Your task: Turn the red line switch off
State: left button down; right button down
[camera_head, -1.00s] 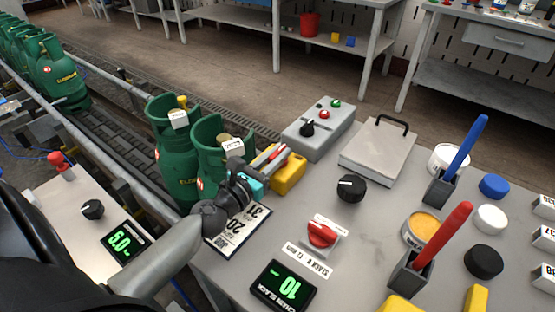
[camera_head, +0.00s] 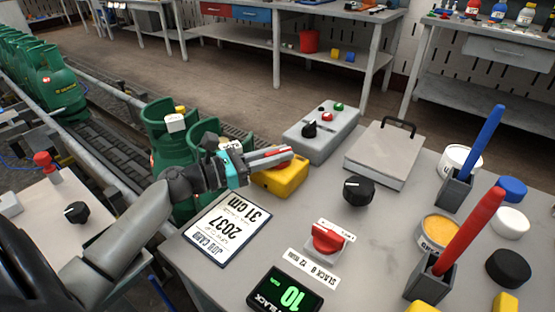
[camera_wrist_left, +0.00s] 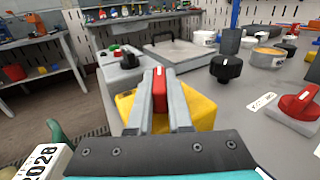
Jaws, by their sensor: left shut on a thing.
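The red line switch appears to be the red lever (camera_wrist_left: 159,90) on a yellow box (camera_head: 281,177), which also shows in the wrist view (camera_wrist_left: 200,108). My left gripper (camera_head: 285,154) reaches over the box from the left. In the wrist view its two grey fingers (camera_wrist_left: 160,92) stand on both sides of the red lever and are shut on it. The lever's lower part is hidden behind the fingers and the gripper body. My right gripper is not in view.
A red rotary knob (camera_head: 328,238) sits on a plate at the bench front. A black knob (camera_head: 358,191), a grey control box (camera_head: 322,132) and a scale (camera_head: 385,155) stand nearby. Green cylinders (camera_head: 163,128) stand left of the bench. A job card (camera_head: 227,228) lies below my wrist.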

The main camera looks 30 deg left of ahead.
pick_arm(q)
jog(key=shift+w+r+m+g+h, duration=0.1)
jog(key=shift+r+m+g+h, duration=0.05)
jog(key=shift+m+g+h, duration=0.75)
jog(key=shift+m+h, duration=0.1)
jog(key=shift+h, duration=0.2)
jog(key=shift+m+g+h+b, duration=0.3)
jog(key=shift+m+g+h, duration=0.5)
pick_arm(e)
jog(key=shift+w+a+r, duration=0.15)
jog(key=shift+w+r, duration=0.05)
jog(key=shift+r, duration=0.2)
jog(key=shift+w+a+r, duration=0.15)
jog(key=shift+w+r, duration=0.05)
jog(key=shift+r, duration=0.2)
pick_arm(q)
jog(key=shift+d, duration=0.1)
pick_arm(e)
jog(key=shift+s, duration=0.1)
pick_arm(q)
jog(key=c, duration=0.9)
grip_release()
jog(key=shift+o, duration=0.3)
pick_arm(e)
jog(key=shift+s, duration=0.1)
